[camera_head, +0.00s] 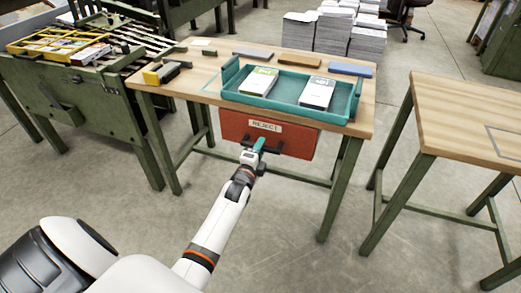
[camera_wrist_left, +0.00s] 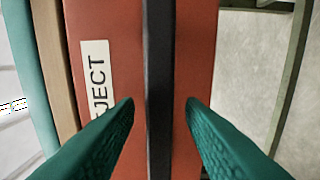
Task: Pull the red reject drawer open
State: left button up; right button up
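The red reject drawer (camera_head: 297,143) hangs under the front edge of the wooden table (camera_head: 205,76), with a pale REJECT label (camera_head: 265,126) on its front. It looks shut. The label also shows in the left wrist view (camera_wrist_left: 97,80). A dark bar handle (camera_wrist_left: 159,50) runs across the drawer front. My left gripper (camera_head: 259,144) is at the handle. In the left wrist view its green fingers (camera_wrist_left: 160,104) are apart, one on each side of the bar, with gaps showing. My right gripper is not in view.
A teal tray (camera_head: 345,103) with two booklet stacks sits on the table above the drawer. A second wooden table (camera_head: 465,100) stands at the right. A green bench (camera_head: 100,110) stands at the left. The floor before the drawer is clear except for my arm.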

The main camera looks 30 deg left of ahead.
pick_arm(q)
jog(key=shift+w+a, duration=0.1)
jog(key=shift+w, duration=0.35)
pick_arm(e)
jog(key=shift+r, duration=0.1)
pick_arm(q)
jog(key=shift+c, duration=0.2)
grip_shut()
